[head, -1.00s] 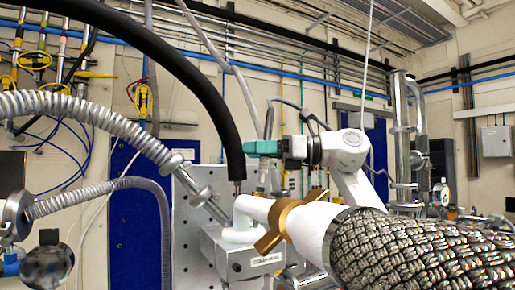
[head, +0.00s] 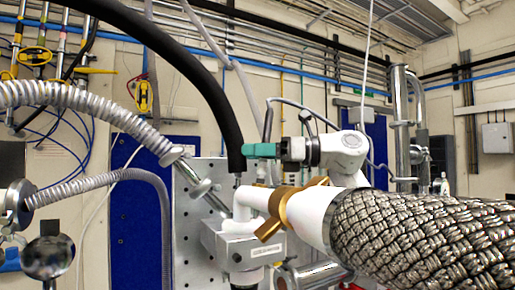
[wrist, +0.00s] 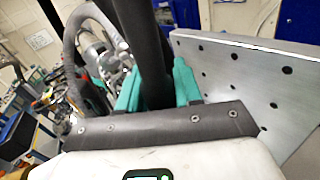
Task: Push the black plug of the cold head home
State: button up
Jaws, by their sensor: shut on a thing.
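The black plug (head: 236,160) is the lower end of a thick black hose. It hangs upright over the white elbow (head: 241,207) of the cold head, with a thin metal tip showing below the black end. My gripper (head: 252,151) reaches in from the right, its teal fingers at the hose just above that end. In the wrist view my gripper (wrist: 155,88) has one teal finger on each side of the black hose (wrist: 150,45) and is shut on it. The wrist view does not show the plug's lower end. The cold head's white body (head: 240,246) sits below the elbow.
A brass clamp (head: 277,207) and a braided metal hose (head: 420,235) lie right of the elbow. A ribbed metal hose (head: 85,97) arches at the left. A perforated metal plate (head: 187,240) stands behind; it also shows in the wrist view (wrist: 245,85).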

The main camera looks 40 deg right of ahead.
jog(key=shift+f, duration=0.35)
jog(key=o, duration=0.8)
jog(key=b+v, duration=0.2)
jog(key=v, duration=0.8)
jog(key=shift+s+d, duration=0.2)
jog(key=shift+s, duration=0.1)
